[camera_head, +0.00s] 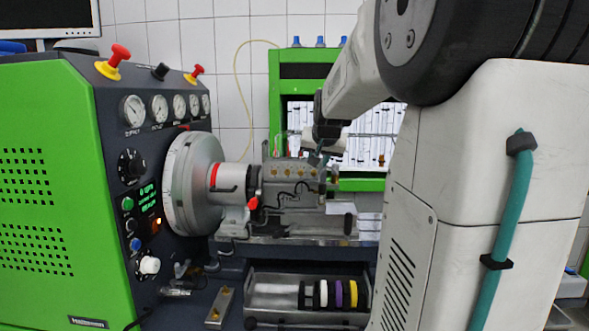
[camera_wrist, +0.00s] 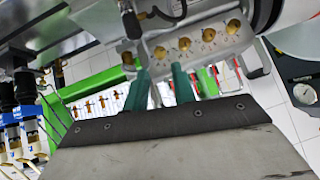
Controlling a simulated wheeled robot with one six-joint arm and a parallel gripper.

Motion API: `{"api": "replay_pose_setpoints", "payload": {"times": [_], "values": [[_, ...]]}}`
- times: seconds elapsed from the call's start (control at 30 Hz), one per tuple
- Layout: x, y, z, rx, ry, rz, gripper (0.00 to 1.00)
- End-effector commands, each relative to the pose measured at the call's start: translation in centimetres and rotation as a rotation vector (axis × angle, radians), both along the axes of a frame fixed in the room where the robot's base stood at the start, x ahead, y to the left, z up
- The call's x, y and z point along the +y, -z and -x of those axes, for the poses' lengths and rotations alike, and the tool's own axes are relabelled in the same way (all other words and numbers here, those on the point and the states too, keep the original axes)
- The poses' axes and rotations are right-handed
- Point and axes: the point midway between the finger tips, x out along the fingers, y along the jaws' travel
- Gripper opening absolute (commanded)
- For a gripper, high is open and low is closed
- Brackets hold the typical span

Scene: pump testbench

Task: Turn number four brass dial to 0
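The grey pump block (camera_head: 290,190) carries a row of several brass dials. In the head view the right-hand brass dial (camera_head: 313,172) sits just below my gripper (camera_head: 319,156). In the wrist view my gripper (camera_wrist: 161,72) has two teal fingers standing apart, with nothing between them. A brass dial (camera_wrist: 159,53) shows just beyond the gap between the fingertips, apparently not gripped. Other brass dials (camera_wrist: 209,35) run up to the right on the block (camera_wrist: 222,48). The dial numbers and pointer settings are too small to read.
A large grey round flange (camera_head: 192,182) and a green control cabinet (camera_head: 50,190) stand left of the block. A red-tipped lever (camera_head: 253,203) is on its left side. A green-framed panel (camera_head: 300,85) stands behind. A tray (camera_head: 270,298) with coloured rings lies below.

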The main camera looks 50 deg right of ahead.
Motion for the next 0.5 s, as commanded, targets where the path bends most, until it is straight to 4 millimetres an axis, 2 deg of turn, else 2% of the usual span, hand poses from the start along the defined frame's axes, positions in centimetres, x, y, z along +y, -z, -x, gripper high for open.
{"api": "replay_pose_setpoints", "payload": {"times": [0.2,0.5], "values": [[-1.5,2.6,-2.0,0.003,-0.001,-0.002,0.26],[-2.3,3.7,-2.9,0.001,-0.002,-0.001,0.26]]}}
